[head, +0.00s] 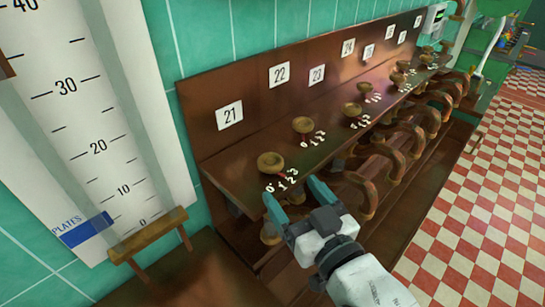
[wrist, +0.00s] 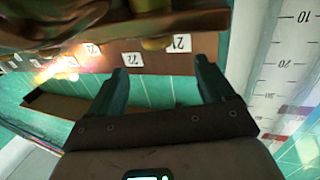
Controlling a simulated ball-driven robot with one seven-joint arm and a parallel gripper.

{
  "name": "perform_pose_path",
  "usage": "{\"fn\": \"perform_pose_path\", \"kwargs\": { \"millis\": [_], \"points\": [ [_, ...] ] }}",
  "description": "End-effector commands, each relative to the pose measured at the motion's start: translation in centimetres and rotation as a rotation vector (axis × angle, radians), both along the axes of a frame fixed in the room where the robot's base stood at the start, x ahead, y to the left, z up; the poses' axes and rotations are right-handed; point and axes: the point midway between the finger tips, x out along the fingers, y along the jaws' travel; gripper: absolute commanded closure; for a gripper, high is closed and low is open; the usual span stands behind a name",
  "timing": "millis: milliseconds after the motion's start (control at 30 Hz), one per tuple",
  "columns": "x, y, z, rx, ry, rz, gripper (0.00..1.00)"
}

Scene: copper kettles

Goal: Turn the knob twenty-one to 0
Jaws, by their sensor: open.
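The knob twenty-one (head: 270,162) is a round brass-coloured knob on the brown wooden shelf, below the white label 21 (head: 230,115). The marks 0, 1, 2, 3 (head: 283,181) run along the shelf edge in front of it, with a small red spot among them; I cannot tell the exact setting. My gripper (head: 292,191) is open and empty, just in front of and below that edge, apart from the knob. In the wrist view my open fingers (wrist: 160,68) point toward the labels, which appear upside down; the knob is not clear there.
A white scale board (head: 110,110) and small wooden stand (head: 147,235) are at left. The checkered floor (head: 460,230) is open.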

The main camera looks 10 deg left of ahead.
Motion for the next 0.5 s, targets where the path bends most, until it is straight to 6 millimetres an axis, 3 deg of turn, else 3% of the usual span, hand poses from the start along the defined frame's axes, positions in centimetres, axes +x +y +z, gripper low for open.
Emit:
{"fn": "perform_pose_path", "kwargs": {
  "millis": [300, 500],
  "points": [
    [4.9, 3.2, 0.2, -0.002, 0.001, -0.001, 0.18],
    [6.8, 4.4, 0.1, -0.001, 0.002, -0.001, 0.18]
  ]
}}
